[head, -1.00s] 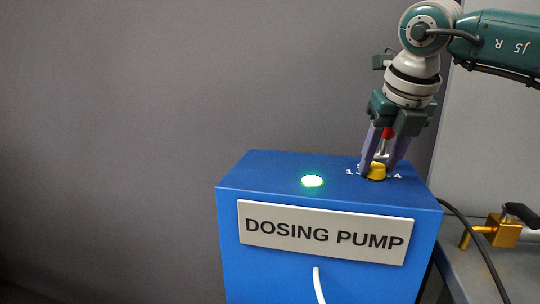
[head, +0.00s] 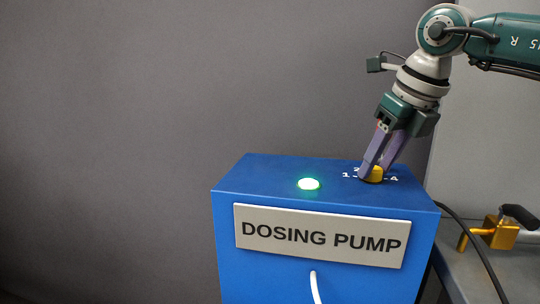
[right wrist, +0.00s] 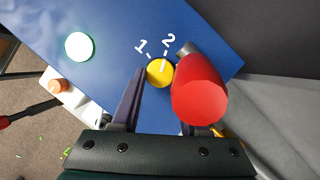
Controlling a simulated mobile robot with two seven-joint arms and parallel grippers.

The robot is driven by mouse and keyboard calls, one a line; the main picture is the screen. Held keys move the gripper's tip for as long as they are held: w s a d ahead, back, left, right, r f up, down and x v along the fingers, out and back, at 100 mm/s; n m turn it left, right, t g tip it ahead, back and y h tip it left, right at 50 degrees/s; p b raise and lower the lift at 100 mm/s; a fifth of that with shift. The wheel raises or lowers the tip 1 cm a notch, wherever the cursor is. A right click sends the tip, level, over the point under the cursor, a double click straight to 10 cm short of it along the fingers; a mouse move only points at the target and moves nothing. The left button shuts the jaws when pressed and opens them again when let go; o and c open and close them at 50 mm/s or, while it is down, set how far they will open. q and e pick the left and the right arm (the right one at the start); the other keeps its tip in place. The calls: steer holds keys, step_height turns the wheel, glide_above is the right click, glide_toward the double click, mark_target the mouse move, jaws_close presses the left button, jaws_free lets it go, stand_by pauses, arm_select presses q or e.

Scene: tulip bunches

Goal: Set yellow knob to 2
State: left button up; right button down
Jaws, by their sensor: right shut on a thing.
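The yellow knob (head: 376,174) is on top of the blue dosing pump box (head: 270,180), near its right end. In the right wrist view the knob (right wrist: 155,77) shows a white pointer line aimed at the printed 2 (right wrist: 169,38). The 1 (right wrist: 141,46) is to its left. My right gripper (head: 371,172) reaches down from the upper right, tilted, and is shut on the knob. In the right wrist view one finger shows at the knob's left; a red-capped thing (right wrist: 200,92) hides most of the other. My left gripper is not in view.
A glowing green lamp (head: 308,184) sits on the box top left of the knob. A dosing pump sign (head: 320,235) is on the box front. A brass valve with a black handle (head: 499,231) stands at the right, near a black cable (head: 480,255).

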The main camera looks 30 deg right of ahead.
steer(key=shift+c, duration=2.1)
jaws_free()
steer(key=v, duration=1)
